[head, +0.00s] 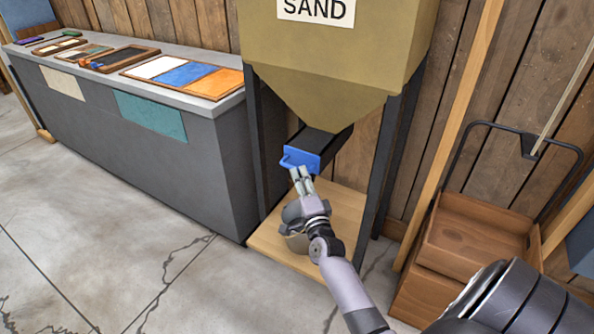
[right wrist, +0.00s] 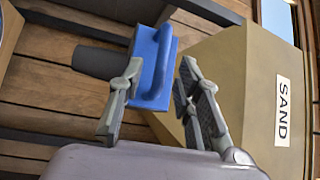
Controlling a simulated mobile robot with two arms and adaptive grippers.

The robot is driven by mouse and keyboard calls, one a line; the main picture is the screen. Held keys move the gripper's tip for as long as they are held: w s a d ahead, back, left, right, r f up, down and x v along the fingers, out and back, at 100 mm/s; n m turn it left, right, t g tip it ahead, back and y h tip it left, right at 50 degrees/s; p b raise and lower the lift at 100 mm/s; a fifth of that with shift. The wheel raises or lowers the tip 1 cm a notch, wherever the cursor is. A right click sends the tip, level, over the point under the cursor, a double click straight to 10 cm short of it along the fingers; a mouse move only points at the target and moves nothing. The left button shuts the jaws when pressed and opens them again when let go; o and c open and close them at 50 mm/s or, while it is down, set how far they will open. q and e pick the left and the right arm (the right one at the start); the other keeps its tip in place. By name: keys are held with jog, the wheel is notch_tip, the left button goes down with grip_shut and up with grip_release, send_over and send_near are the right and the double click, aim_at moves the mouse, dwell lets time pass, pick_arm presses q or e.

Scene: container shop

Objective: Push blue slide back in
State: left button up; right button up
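The blue slide (head: 301,160) is a small blue plate with a handle, at the front of a dark chute (head: 318,142) under the sand hopper (head: 340,55). The plate stands out at the chute's near end. My right gripper (head: 301,174) is at the slide's front, close to the blue plate. In the right wrist view, the blue slide (right wrist: 155,65) shows between the two spread fingers (right wrist: 160,75). The left finger overlaps the plate's edge; the right finger has a small gap beside the handle. Contact cannot be told. My left gripper is not in view.
Dark legs (head: 257,140) of the hopper stand on either side, on a wooden base (head: 340,205). A grey counter (head: 130,140) with trays is at the left. Wooden crates (head: 475,240) on a hand truck are at the right.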

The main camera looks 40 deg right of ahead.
jog(key=v, duration=0.6)
jog(key=shift+s, duration=0.45)
jog(key=shift+a+f, duration=0.1)
jog(key=shift+a, duration=0.05)
